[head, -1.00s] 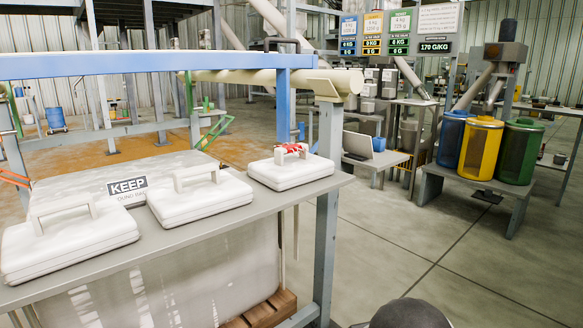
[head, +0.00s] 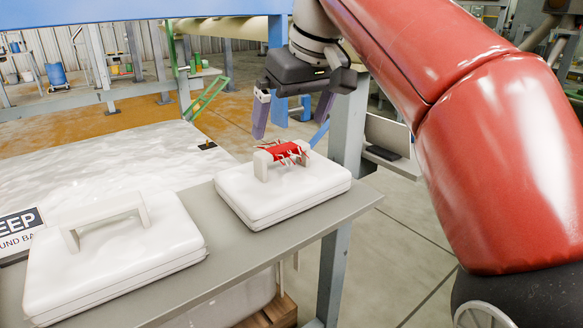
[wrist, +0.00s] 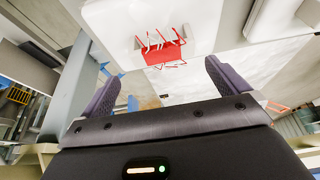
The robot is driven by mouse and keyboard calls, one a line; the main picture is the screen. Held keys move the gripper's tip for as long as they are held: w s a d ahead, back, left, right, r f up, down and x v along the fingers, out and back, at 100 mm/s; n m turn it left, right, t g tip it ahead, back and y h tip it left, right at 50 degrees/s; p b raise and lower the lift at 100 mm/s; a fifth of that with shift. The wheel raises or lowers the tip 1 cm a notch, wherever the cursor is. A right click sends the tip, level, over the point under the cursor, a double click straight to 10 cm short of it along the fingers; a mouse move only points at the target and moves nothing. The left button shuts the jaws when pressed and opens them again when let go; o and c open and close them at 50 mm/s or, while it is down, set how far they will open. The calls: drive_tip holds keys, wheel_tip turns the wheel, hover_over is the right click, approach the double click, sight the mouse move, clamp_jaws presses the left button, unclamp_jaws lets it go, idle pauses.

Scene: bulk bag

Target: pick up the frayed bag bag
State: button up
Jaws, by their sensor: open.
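The frayed bag (head: 285,200) is a white flat case-shaped bag at the right end of a grey shelf. Its handle is wrapped in red with loose frayed strands (head: 283,153). The bag also shows in the wrist view (wrist: 120,20), with the red handle (wrist: 162,50) ahead of my fingers. My gripper (head: 293,117) is open and empty, above and just behind the handle, apart from it. In the wrist view my gripper's two purple fingers (wrist: 160,82) are spread wide, with nothing between them.
Another white bag (head: 115,250) with a plain white handle lies to the left on the same grey shelf (head: 235,262). A blue beam (head: 140,10) crosses above and a grey post (head: 347,125) stands beside the shelf's right end. A "KEEP" sign (head: 18,225) is at the left.

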sight(282, 148)
drive_tip(key=b+x, duration=0.1)
drive_tip(key=x, duration=0.6)
drive_tip(key=shift+s+a+f, duration=0.1)
drive_tip(key=shift+a+f, duration=0.05)
drive_tip(key=shift+a, duration=0.05)
drive_tip(key=c, duration=1.5)
drive_tip(key=shift+c, duration=0.3)
drive_tip(key=shift+r, duration=0.2)
